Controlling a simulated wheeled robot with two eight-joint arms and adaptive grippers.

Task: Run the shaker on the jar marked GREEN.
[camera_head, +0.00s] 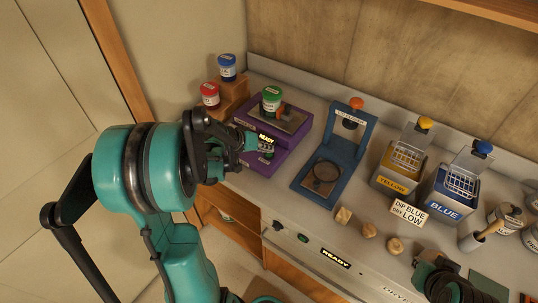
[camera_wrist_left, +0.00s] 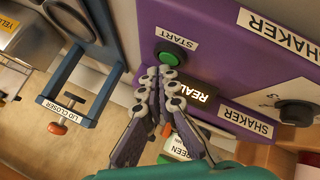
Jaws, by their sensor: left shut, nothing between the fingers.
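The purple shaker (camera_head: 248,157) stands at the back left of the counter; its display reads READY. A jar with a green lid (camera_head: 271,98) stands on its top plate. In the left wrist view its label (camera_wrist_left: 182,150), partly hidden behind my fingers, reads GREEN. My left gripper (camera_head: 246,143) is shut and empty at the shaker's front. In the left wrist view its fingertips (camera_wrist_left: 165,72) are right by the green START button (camera_wrist_left: 173,54); I cannot tell whether they touch it. A dark, teal-marked part at the bottom right seems to be my right gripper (camera_head: 445,282); its fingers are unclear.
Red (camera_head: 210,96) and blue (camera_head: 227,68) jars stand on a wooden step left of the shaker. A blue stand with an orange knob (camera_head: 357,103) is close on its right. Yellow (camera_head: 389,180) and blue (camera_head: 446,198) dip tanks are farther right. Small wooden pieces (camera_head: 369,230) lie near the front edge.

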